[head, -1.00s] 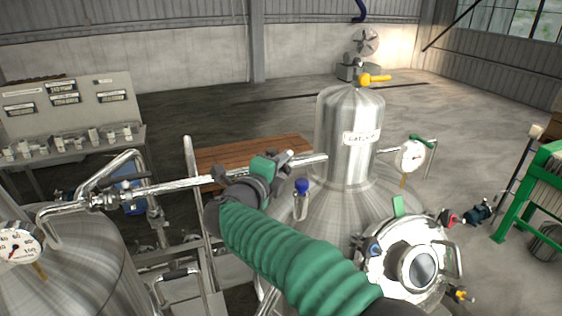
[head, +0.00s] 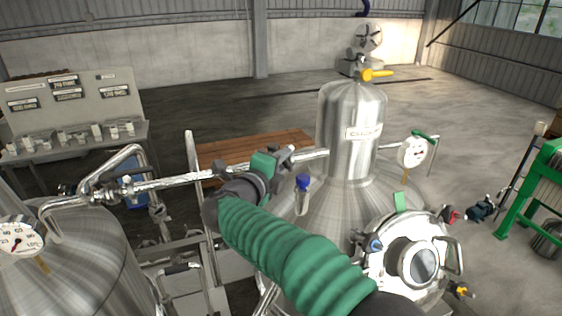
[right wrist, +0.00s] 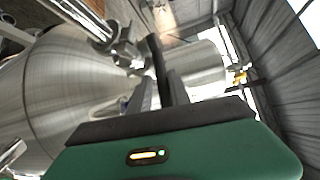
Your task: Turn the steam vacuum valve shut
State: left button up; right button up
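A steel pipe (head: 185,184) runs from the left tank to the domed column (head: 350,110) of the middle tank. My right gripper (head: 282,158), on the green arm, is at this pipe just left of the column. In the right wrist view, a black valve lever (right wrist: 157,60) lies between the two grey fingers of my right gripper (right wrist: 162,90), which sit close against it. The steel valve body (right wrist: 125,50) is beside the lever. In the head view my gripper hides the lever. No label names the valve legibly. My left gripper is not in view.
A yellow-handled valve (head: 375,75) tops the column. A gauge (head: 413,152) with a green handle is at its right, and a round manway (head: 415,262) is in front. A blue-capped sight glass (head: 302,192) stands near my arm. A green frame (head: 535,190) is at right.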

jog(key=b+v, duration=0.8)
jog(key=v, duration=0.8)
jog(key=shift+s+a+b, duration=0.2)
jog(key=shift+s+b, duration=0.15)
jog(key=shift+b, duration=0.05)
